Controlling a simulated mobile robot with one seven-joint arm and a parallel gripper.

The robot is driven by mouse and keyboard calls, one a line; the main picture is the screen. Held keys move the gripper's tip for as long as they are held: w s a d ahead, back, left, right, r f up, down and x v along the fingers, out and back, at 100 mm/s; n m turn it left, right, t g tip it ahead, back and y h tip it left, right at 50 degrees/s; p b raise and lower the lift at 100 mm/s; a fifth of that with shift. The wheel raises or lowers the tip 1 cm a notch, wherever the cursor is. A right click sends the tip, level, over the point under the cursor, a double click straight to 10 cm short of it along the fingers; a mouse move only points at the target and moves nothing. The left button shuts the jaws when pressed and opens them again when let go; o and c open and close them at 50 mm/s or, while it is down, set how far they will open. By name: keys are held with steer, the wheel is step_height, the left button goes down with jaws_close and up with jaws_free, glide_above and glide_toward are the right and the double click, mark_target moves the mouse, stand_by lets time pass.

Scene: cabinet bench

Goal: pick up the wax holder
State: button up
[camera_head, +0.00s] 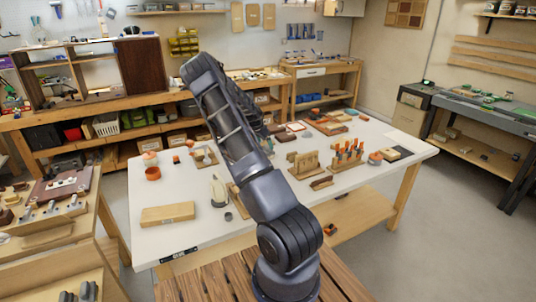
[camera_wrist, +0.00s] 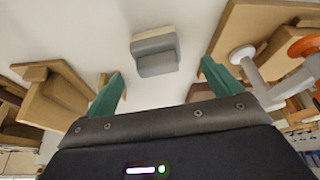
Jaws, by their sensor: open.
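A small two-tone grey block (camera_wrist: 155,52) lies on the white tabletop (camera_wrist: 185,15) in the wrist view, just beyond my fingertips and roughly centred between them. It may be the wax holder, but I cannot tell for sure. My gripper (camera_wrist: 162,82) is open, its two green fingers apart with nothing between them. In the head view my arm rises from the front and folds down over the middle of the table.
In the wrist view a wooden piece (camera_wrist: 55,95) is close on the left, and a wooden board (camera_wrist: 245,30) and a white part with an orange end (camera_wrist: 303,47) are on the right. In the head view a wooden rack (camera_head: 349,152) stands right of my arm.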

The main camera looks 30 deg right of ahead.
mark_target(269, 150)
steer(key=shift+x, duration=3.85)
steer(key=shift+s+d+r, duration=0.1)
steer(key=shift+s+d, duration=0.05)
steer(key=shift+s, duration=0.05)
steer(key=c, duration=1.2)
steer(key=shift+o, duration=0.2)
steer(key=shift+r, duration=0.15)
